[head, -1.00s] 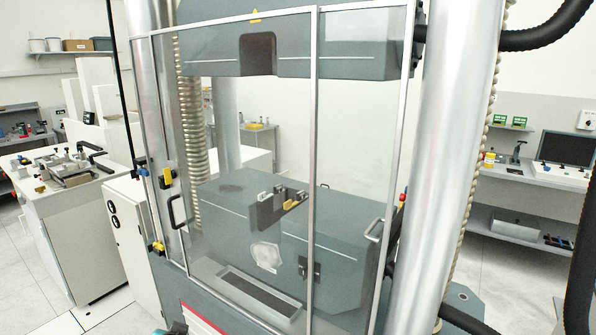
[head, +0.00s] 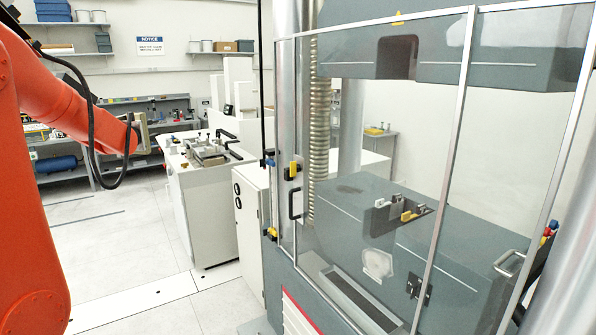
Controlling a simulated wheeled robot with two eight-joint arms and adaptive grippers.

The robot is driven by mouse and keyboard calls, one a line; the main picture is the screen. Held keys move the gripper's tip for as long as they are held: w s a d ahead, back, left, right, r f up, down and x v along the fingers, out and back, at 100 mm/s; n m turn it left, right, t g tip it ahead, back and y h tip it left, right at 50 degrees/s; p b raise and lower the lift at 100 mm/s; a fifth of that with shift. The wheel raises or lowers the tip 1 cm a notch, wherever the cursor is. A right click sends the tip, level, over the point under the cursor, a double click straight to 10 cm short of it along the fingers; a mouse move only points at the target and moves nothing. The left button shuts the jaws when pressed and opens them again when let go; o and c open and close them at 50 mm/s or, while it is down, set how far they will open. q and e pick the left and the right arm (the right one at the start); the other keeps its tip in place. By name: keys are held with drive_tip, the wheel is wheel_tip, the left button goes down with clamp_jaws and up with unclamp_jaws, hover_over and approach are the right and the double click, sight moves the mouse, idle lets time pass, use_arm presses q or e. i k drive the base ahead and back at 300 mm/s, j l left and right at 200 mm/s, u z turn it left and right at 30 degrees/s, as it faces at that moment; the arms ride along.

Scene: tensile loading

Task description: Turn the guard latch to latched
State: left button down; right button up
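The guard is a pair of clear panels in metal frames on the front of the grey testing machine. A small dark fitting (head: 418,288), which looks like the guard latch, sits low on the middle frame bar (head: 450,130). Its turn position is too small to tell. A door handle (head: 294,203) is on the left panel edge, and another handle (head: 508,263) is on the right. My orange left arm comes in from the left, well away from the guard; neither gripper shows.
A white cabinet (head: 252,235) stands left of the machine. A white bench (head: 208,215) with a fixture on top stands behind it. Shelves line the back wall. The floor (head: 130,240) between my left arm and the bench is clear.

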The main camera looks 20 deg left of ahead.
sight(296, 168)
drive_tip(key=i+j+u, duration=0.15)
drive_tip(key=i+j, duration=0.65)
drive_tip(key=j, duration=0.15)
